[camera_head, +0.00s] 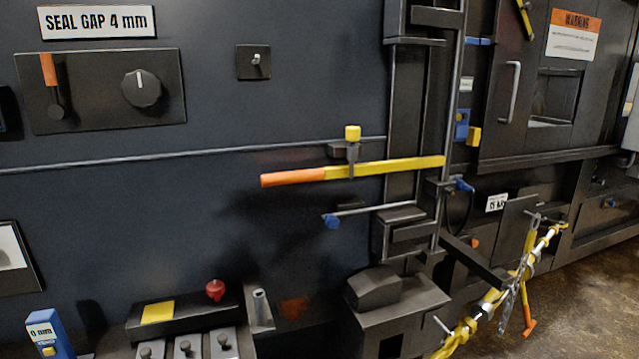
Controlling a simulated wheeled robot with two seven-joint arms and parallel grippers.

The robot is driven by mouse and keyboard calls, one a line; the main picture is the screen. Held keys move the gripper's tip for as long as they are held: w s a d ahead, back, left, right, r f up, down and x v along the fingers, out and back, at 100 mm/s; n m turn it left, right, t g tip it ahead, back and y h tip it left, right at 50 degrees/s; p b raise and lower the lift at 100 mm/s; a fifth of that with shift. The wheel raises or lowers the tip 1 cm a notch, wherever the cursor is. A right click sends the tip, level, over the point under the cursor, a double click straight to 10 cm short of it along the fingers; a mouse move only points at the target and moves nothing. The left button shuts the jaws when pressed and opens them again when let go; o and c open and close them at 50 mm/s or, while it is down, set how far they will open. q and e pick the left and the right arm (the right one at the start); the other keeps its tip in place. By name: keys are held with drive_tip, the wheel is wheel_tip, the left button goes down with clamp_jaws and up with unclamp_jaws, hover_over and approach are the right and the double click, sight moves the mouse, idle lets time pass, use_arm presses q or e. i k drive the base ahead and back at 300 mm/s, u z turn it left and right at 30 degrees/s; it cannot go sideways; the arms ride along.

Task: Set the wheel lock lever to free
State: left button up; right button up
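No label naming a wheel lock lever or a free position is readable, so I cannot tell which lever it is. A long yellow lever (385,168) with an orange grip (292,178) lies nearly level across the dark machine front, its grip to the left. Below it is a thin grey rod lever (372,210) with a blue knob (331,221) at its left end. A small orange-handled lever (48,70) stands upright on the panel at upper left. Neither of my grippers is in view.
A yellow-capped post (353,134) stands at the long lever. A black dial (141,88), a toggle switch (256,61) and a red knob (215,289) are on the left. A yellow strap and chain (490,303) hang at lower right. Open floor (590,300) lies right.

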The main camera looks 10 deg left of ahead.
sight(57, 110)
drive_tip(key=k, duration=0.15)
drive_tip(key=u, duration=3.25)
drive_tip(key=i, duration=2.15)
drive_tip(key=z, duration=1.55)
